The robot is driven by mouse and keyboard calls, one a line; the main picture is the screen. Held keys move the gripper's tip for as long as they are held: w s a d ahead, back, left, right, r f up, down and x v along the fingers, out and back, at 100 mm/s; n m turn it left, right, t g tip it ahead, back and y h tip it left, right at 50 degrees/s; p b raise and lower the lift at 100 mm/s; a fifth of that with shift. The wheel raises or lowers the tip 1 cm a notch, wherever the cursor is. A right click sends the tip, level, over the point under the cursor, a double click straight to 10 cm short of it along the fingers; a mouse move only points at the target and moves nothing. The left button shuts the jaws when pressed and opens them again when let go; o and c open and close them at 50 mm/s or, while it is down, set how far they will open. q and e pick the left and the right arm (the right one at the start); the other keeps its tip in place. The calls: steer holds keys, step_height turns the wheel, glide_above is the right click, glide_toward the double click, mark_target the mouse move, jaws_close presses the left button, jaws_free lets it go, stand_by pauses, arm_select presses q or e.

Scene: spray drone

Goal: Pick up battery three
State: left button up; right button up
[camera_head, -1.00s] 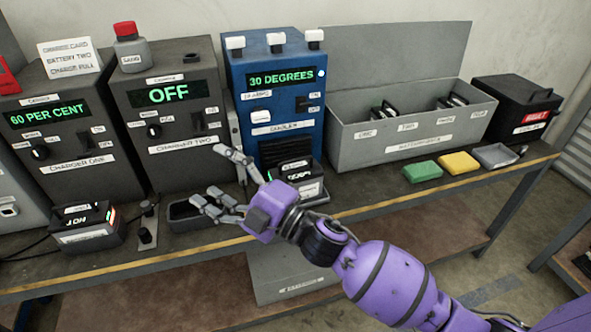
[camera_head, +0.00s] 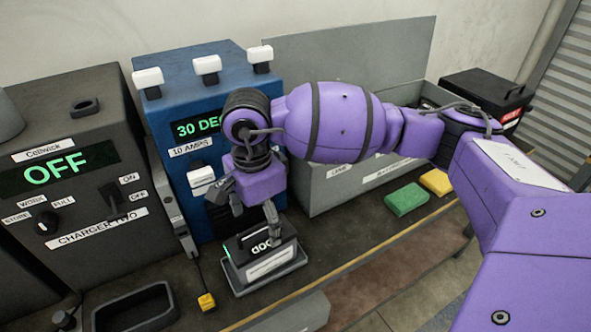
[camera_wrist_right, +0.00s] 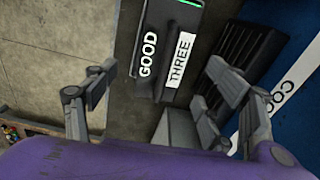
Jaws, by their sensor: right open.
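Battery three (camera_head: 262,249) is a dark block with a handle and a small green light, sitting in a grey-rimmed cradle (camera_head: 236,289) in front of the blue cooler (camera_head: 186,113). In the right wrist view, battery three (camera_wrist_right: 168,42) shows white labels reading GOOD and THREE. My right gripper (camera_head: 254,212) points down just above the battery, partly covering its top. In the wrist view, my right gripper's fingers (camera_wrist_right: 160,72) are spread, with the battery between and beyond them. Contact cannot be told. My left gripper is out of view.
Charger two (camera_head: 70,160), reading OFF, stands left, with an empty dark tray (camera_head: 135,306) before it. A yellow plug (camera_head: 206,301) lies near the cradle. A grey bin (camera_head: 335,185), green block (camera_head: 406,199) and yellow block (camera_head: 436,182) are right.

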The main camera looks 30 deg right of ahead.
mark_target(260, 236)
step_height(260, 236, down, 2)
steer(key=shift+f, duration=0.1)
steer(key=f, duration=0.4)
steer(key=shift+w+a+f+p, duration=0.2)
steer(key=shift+a+f+p, duration=0.1)
steer(key=shift+p, duration=0.1)
steer(key=shift+f, duration=0.3)
steer(key=shift+c, duration=1.8)
jaws_close()
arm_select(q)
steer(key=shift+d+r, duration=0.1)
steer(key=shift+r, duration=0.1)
arm_select(e)
steer(key=shift+w+r, duration=0.2)
